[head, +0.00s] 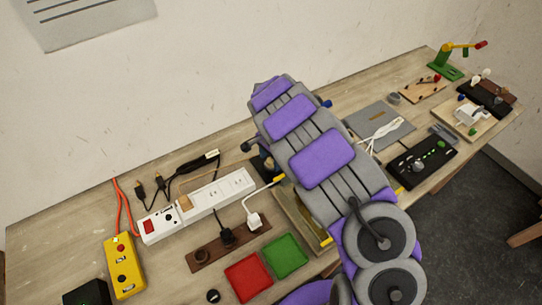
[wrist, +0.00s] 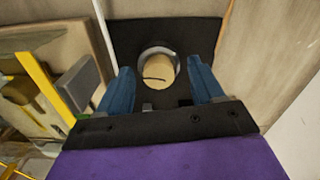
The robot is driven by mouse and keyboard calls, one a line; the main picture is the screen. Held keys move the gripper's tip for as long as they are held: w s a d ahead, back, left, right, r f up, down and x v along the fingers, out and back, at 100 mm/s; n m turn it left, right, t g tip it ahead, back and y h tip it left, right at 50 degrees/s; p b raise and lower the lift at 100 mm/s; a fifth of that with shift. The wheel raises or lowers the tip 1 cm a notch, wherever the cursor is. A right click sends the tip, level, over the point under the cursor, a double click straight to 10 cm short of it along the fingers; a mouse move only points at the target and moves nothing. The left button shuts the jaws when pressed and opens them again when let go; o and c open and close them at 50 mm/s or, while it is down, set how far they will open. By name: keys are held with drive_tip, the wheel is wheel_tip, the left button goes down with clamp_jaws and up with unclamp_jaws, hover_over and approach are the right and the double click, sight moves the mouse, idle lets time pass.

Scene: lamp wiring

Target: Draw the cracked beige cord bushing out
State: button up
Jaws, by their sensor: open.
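The beige bushing (wrist: 158,72) shows in the wrist view as a round plug with a dark curved crack line across its face. It sits inside a grey ring (wrist: 148,50) on a black plate (wrist: 205,35). My gripper (wrist: 161,84) is open, with one blue finger on the left of the bushing and one on the right. Small gaps seem to show between the fingers and the ring; contact is not clear. In the head view my arm covers the bushing and most of the gripper.
A red tray (head: 248,278) and a green tray (head: 285,256) lie near the bench front. A white power strip (head: 205,204), a yellow control box (head: 124,266) and a brown socket board (head: 205,258) lie left. A black panel (head: 422,161) lies right. A yellow bar (wrist: 35,85) stands left in the wrist view.

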sight(271, 160)
drive_tip(key=shift+c, duration=0.2)
clamp_jaws()
idle(0.6)
drive_tip(key=shift+r+p, duration=0.3)
drive_tip(key=shift+r, duration=0.5)
idle(0.4)
drive_tip(key=shift+r+p, duration=0.65)
drive_tip(key=shift+r, duration=1.55)
